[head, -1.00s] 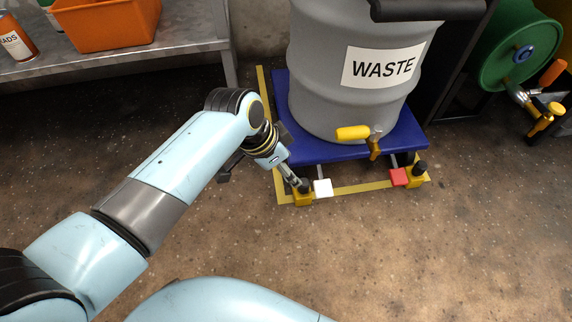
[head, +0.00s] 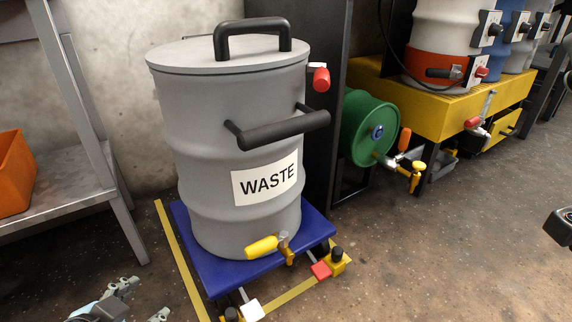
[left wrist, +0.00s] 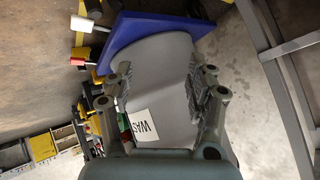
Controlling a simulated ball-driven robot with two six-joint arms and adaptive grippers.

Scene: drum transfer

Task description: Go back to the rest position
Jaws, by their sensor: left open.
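My left gripper (head: 140,301) shows at the bottom left of the head view, partly cut off by the frame edge. In the left wrist view its two fingers (left wrist: 162,88) are spread apart with nothing held between them. The grey waste drum (head: 215,125) stands upright on the blue platform (head: 225,277), up and to the right of this gripper in the head view. The drum also shows sideways beyond the fingers in the left wrist view (left wrist: 160,65).
A metal shelf (head: 75,180) with an orange bin (head: 14,172) stands at the left. A green drum (head: 372,128) and a yellow stand (head: 440,108) with several drums are at the right. Yellow floor tape (head: 172,240) borders the platform. Bare floor lies at the lower right.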

